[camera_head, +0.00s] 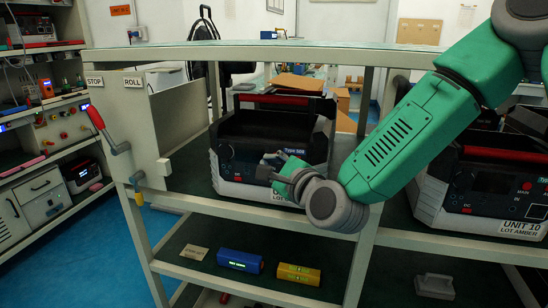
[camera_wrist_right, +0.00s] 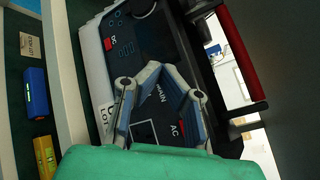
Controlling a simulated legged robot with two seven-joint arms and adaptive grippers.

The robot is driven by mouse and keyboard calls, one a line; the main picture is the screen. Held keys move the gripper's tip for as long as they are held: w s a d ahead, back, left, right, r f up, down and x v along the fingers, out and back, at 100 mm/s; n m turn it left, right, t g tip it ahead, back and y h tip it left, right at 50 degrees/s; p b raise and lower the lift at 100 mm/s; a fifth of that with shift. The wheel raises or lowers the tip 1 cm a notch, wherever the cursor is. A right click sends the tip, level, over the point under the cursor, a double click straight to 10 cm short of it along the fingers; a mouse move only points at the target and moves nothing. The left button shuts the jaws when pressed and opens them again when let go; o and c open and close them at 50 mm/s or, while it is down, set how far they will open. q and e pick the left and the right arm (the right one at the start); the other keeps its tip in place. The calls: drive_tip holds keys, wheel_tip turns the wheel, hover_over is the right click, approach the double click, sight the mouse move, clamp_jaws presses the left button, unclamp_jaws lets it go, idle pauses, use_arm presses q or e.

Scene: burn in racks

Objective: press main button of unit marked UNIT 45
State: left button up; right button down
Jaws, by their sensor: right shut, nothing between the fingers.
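A black and white unit (camera_head: 228,170) with a red handle and a "Type 50B" label stands on the middle shelf. It fills the middle of the right wrist view (camera_wrist_right: 135,38). Its unit number is hidden; only part of a white label shows there. Its panel carries the words DC, MAIN and AC. My right gripper (camera_head: 268,168) is shut and empty in front of this panel. In the wrist view its fingertips (camera_wrist_right: 162,69) are together just above the word MAIN. I cannot see the main button or tell whether the tips touch the panel. My left gripper is not in view.
A second unit (camera_head: 480,190), marked UNIT 10 LOT AMBER, stands to the right. The lower shelf holds a blue box (camera_head: 240,261), a yellow box (camera_head: 299,274) and a grey object (camera_head: 434,286). A red-handled lever (camera_head: 104,128) sticks out at the rack's left end.

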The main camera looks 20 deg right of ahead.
drive_tip(key=s+a, duration=0.2)
drive_tip(key=s, duration=0.1)
drive_tip(key=s+a, duration=0.1)
drive_tip(key=s, duration=0.1)
idle(0.4)
drive_tip(key=shift+b, duration=0.3)
drive_tip(key=s+a+b, duration=0.1)
drive_tip(key=s+a, duration=0.3)
drive_tip(key=s, duration=0.2)
drive_tip(key=shift+s+a, duration=0.3)
idle(0.3)
idle(0.6)
